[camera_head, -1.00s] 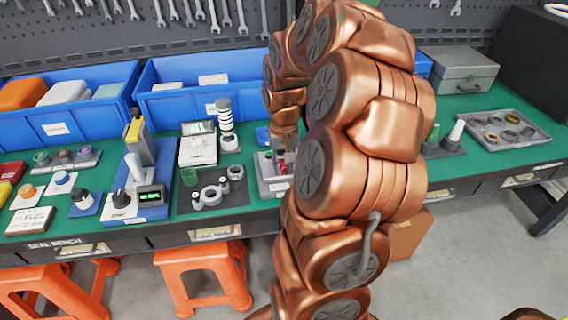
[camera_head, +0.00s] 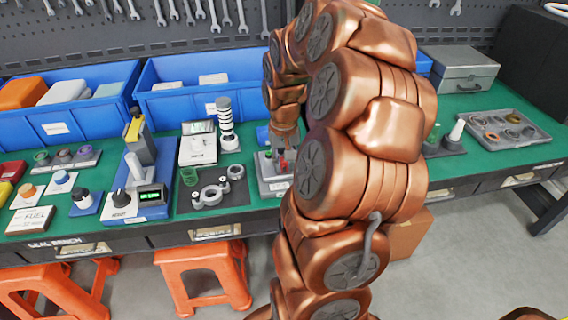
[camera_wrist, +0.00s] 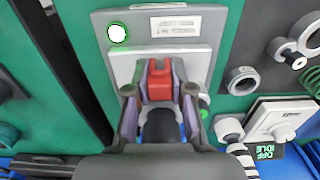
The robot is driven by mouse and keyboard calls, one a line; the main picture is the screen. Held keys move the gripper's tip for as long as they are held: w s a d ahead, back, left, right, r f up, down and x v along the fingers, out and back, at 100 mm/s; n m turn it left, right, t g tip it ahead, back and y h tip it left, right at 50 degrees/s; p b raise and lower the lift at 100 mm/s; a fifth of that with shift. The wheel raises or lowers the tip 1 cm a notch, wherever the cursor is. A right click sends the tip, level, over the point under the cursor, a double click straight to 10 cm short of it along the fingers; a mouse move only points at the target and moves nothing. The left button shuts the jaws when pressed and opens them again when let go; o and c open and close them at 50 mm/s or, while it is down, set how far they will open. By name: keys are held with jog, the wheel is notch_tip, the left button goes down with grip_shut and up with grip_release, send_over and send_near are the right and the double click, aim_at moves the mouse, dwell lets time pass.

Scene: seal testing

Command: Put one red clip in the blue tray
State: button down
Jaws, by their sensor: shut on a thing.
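A red clip (camera_wrist: 159,82) stands in a pale grey fixture (camera_wrist: 118,65) in the wrist view. My gripper (camera_wrist: 160,100) has its two fingers closed on either side of the clip. A dark cylindrical part lies between the fingers below the clip. In the head view my gripper (camera_head: 284,148) points down at the fixture (camera_head: 268,182), with small red bits beside it; my arm hides part of this.
Large blue bins (camera_head: 190,103) stand along the back of the green bench. Left of the fixture are grey rings (camera_head: 210,194) on a dark mat, a striped post (camera_head: 226,122) and a white scale (camera_head: 198,150). A grey parts tray (camera_head: 507,130) lies at the right.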

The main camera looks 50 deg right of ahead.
jog(key=shift+r, duration=1.35)
